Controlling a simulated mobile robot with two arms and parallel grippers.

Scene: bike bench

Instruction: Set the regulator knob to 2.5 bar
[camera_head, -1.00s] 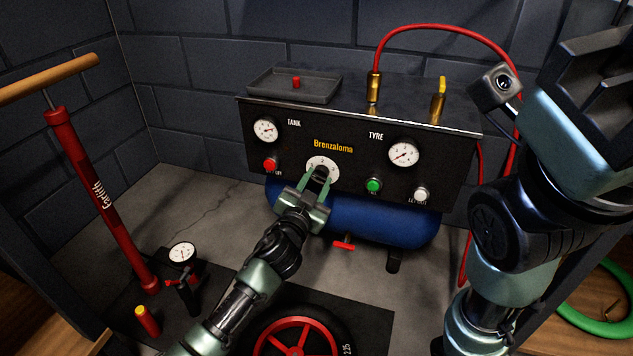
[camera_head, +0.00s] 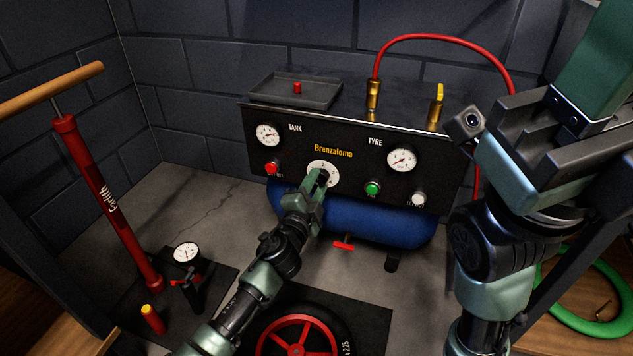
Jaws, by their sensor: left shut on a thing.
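The regulator knob sits in the middle of the compressor's black panel (camera_head: 350,133), on a round white dial (camera_head: 313,167). My left gripper (camera_head: 319,178) is at the knob and shut on it, with its jaws turned. The gripper hides the knob and much of the dial, so the setting cannot be read. The tank gauge (camera_head: 268,135) is at the panel's left and the tyre gauge (camera_head: 401,160) at its right. My right arm is at the right side of the view, with its fingertips not clearly visible.
A red button (camera_head: 271,168), a green button (camera_head: 372,188) and a white button (camera_head: 418,199) flank the dial. A red hose (camera_head: 440,38) arches above. A red pump (camera_head: 105,205) stands left. A wheel (camera_head: 300,335) lies in front.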

